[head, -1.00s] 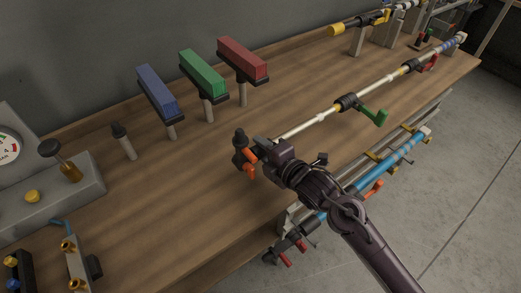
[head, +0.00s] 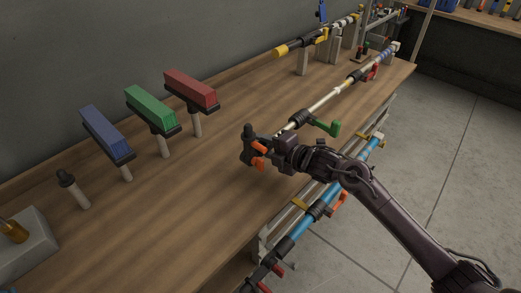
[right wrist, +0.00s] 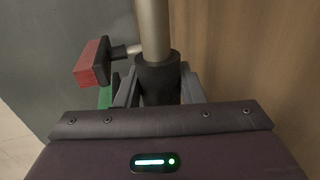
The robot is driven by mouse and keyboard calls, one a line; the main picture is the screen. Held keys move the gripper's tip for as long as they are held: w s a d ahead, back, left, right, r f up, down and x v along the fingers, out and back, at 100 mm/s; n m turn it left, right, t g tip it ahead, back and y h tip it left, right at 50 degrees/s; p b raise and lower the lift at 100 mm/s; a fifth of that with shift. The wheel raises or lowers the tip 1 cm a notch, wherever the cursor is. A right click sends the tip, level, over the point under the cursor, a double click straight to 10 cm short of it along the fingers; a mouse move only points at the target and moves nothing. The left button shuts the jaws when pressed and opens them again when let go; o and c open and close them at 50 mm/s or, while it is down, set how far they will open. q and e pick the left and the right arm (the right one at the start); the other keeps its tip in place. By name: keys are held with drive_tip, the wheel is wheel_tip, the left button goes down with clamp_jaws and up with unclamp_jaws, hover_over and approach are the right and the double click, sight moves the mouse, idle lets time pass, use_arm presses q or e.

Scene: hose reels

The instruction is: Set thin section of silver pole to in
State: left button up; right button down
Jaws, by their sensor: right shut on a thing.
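The silver pole (head: 325,103) lies along the worktop's right side, slanting up and right. A black collar with a green lever (head: 326,126) sits just beyond my right gripper. A black collar with a red lever (head: 371,72) is farther up. My right gripper (head: 272,146) is at the pole's near end. In the right wrist view its jaws are shut on a black sleeve (right wrist: 158,80), with the silver tube (right wrist: 152,28) coming out of it. Little bare thin section shows between gripper and green-lever collar. My left gripper is out of view.
Blue (head: 103,128), green (head: 150,108) and red (head: 190,88) blocks stand on posts at the left. A blue pole (head: 299,228) hangs beside the bench's front edge. A yellow-ended pole (head: 290,48) rests on supports at the back. The middle worktop is clear.

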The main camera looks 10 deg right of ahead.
drive_tip(key=shift+d, duration=0.15)
drive_tip(key=c, duration=0.9)
unclamp_jaws()
drive_tip(key=shift+w, duration=0.1)
drive_tip(key=shift+c, duration=0.2)
drive_tip(key=b+v, duration=0.1)
drive_tip(key=v, duration=0.6)
drive_tip(key=shift+f, duration=0.15)
drive_tip(key=shift+s+d+r, duration=0.2)
drive_tip(key=shift+s, duration=0.15)
